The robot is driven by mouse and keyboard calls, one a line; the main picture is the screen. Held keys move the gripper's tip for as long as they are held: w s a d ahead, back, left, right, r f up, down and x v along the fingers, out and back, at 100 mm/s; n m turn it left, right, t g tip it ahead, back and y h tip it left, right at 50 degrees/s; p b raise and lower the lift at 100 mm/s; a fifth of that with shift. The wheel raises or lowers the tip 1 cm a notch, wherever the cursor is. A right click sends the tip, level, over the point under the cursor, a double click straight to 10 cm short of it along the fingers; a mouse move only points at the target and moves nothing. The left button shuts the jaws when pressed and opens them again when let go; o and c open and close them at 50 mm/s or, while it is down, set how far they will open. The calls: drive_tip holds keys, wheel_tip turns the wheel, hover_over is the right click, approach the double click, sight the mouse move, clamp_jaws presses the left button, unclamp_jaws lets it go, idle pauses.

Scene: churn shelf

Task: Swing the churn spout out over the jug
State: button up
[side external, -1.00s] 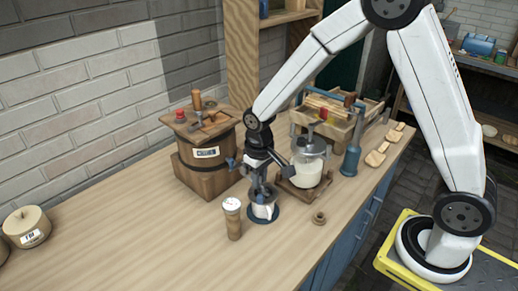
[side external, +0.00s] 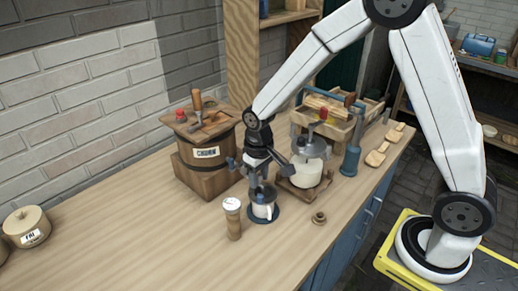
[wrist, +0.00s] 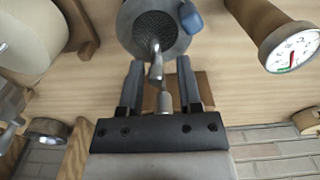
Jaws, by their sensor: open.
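The wooden churn (side external: 208,155) with its label stands near the wall. The metal spout (wrist: 163,98) lies between my two fingers in the wrist view, with its narrow end toward the jug. The jug (side external: 264,210) stands on a round blue base in front of the churn. Its grey strainer-like top (wrist: 152,28) shows in the wrist view, and the spout's end overlaps its rim there. My gripper (wrist: 159,68) is open, with a finger on each side of the spout and gaps visible. In the side view my gripper (side external: 259,184) is above the jug and hides much of the spout.
A wooden post with a white dial (side external: 232,217) stands close left of the jug. A glass jar of white contents (side external: 307,172) stands close right on a wooden board. A small wooden ring (side external: 319,218) lies in front. The left counter is largely clear.

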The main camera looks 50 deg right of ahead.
sight(260, 176)
drive_tip(key=shift+r, duration=3.35)
drive_tip(key=shift+s, duration=0.15)
drive_tip(key=s+d+f+t, duration=0.2)
drive_tip(key=s+d, duration=0.1)
drive_tip(key=s, duration=0.9)
drive_tip(key=shift+d+t, duration=0.15)
drive_tip(key=shift+t, duration=0.15)
